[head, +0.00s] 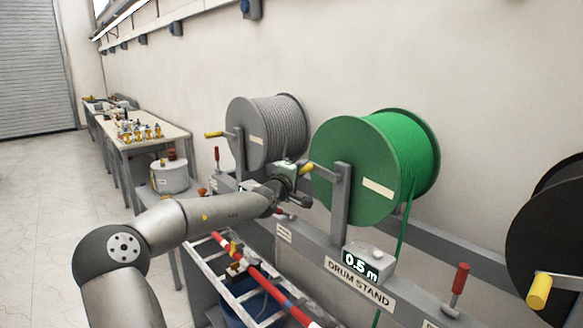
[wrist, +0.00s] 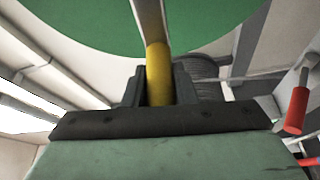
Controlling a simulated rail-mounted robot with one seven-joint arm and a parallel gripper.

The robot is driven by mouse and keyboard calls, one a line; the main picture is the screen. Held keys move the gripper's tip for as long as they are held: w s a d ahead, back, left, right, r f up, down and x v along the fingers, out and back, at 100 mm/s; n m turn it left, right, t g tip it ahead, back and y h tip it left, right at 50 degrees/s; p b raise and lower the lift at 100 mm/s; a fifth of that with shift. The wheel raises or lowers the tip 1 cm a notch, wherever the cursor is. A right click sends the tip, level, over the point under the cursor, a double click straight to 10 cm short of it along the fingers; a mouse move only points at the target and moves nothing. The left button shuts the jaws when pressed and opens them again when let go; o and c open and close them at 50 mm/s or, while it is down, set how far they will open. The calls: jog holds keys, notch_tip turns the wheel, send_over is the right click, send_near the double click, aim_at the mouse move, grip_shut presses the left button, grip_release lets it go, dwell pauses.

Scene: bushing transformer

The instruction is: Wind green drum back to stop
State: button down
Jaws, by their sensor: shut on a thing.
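The green drum (head: 365,160) stands on the drum stand (head: 330,245) in the middle of the head view, with green cable hanging down from its right side. Its flange (wrist: 90,22) fills the top of the wrist view. My gripper (head: 301,172) is at the left edge of the drum. It is shut on the drum's yellow crank handle (wrist: 158,75), which sits between the two dark fingers in the wrist view. The handle's yellow end also shows in the head view (head: 307,168). A meter box (head: 361,264) below the drum reads 0.5 m.
A grey drum (head: 268,130) with its own yellow crank stands to the left, a black drum (head: 550,225) to the right. Red-handled levers (head: 460,280) rise from the stand. A ladder and red-white pole (head: 262,275) lie below my arm.

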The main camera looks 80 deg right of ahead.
jog(key=shift+f+n, duration=0.3)
jog(key=shift+f, duration=0.15)
jog(key=c, duration=1.2)
grip_release()
jog(key=shift+s+r, duration=0.1)
jog(key=shift+r+b+v, duration=0.1)
jog(key=shift+b+v, duration=1.05)
jog(key=shift+v, duration=3.2)
jog(key=shift+r+b+v, duration=0.15)
jog(key=shift+b+v, duration=1)
jog(key=shift+v, duration=3.2)
